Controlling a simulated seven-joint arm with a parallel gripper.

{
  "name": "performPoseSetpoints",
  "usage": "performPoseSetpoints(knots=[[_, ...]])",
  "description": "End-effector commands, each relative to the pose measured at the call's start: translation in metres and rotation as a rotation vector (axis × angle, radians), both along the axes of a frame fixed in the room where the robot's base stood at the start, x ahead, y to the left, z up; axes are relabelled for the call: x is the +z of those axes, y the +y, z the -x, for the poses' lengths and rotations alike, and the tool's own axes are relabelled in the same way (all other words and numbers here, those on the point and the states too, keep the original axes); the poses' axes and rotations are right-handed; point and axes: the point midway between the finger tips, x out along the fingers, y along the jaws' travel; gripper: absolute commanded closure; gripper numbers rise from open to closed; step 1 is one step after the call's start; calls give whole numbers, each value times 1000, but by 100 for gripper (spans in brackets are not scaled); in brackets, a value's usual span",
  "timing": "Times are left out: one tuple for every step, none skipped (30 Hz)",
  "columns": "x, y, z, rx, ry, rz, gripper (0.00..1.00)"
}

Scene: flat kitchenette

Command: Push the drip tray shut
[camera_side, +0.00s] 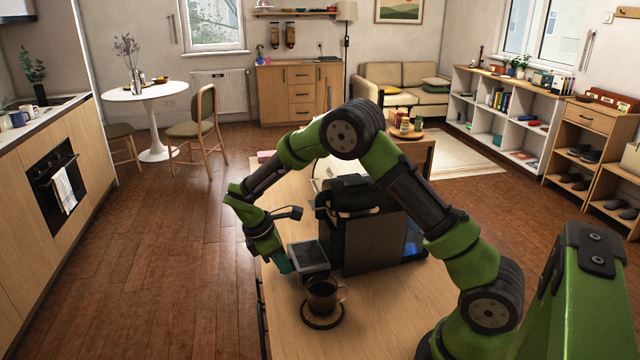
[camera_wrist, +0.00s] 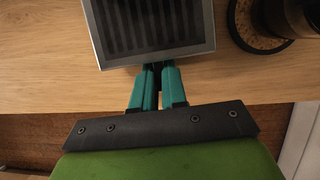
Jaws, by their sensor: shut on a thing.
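The drip tray (camera_side: 308,254) is a grey-rimmed box with a dark slatted top. It sticks out from the front of the black coffee machine (camera_side: 372,238), above the wooden counter. In the wrist view the tray (camera_wrist: 150,25) fills the top middle, its front edge towards me. My gripper (camera_side: 287,264) is at the tray's outer front edge. In the wrist view its teal fingers (camera_wrist: 156,72) are close together, with a narrow dark part between them at the middle of that edge. The fingertips and what they grip are mostly hidden under the rim.
A dark mug (camera_side: 322,297) stands on a round coaster (camera_side: 321,317) close to the tray, on the near side. It shows at the top right of the wrist view (camera_wrist: 283,18). The counter's edge (camera_wrist: 60,112) runs beneath my gripper. Bare counter (camera_wrist: 45,60) lies left of the tray.

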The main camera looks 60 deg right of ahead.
Motion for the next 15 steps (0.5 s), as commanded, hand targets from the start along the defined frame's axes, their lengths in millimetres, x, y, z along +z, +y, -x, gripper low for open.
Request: performPoseSetpoints(knots=[[1, -4, 4, -2, 0, 0, 100], [1, -5, 4, -1, 0, 0, 100], [0, -5, 4, -1, -1, 1, 100], [0, -4, 4, -1, -1, 1, 100], [0, -4, 4, -1, -1, 1, 100], [0, -4, 4, -1, -2, 0, 100], [0, -4, 3, -1, -2, 0, 100], [0, -4, 3, -1, -2, 0, 100], [0, -4, 3, -1, -2, 0, 85], [0, -4, 3, -1, -2, 0, 80], [0, -4, 3, -1, -2, 0, 76], [0, -4, 3, 0, -1, 0, 69], [0, -4, 3, 0, -1, 0, 66], [0, -4, 3, 0, -1, 0, 66], [0, -4, 3, 0, -1, 0, 66]])
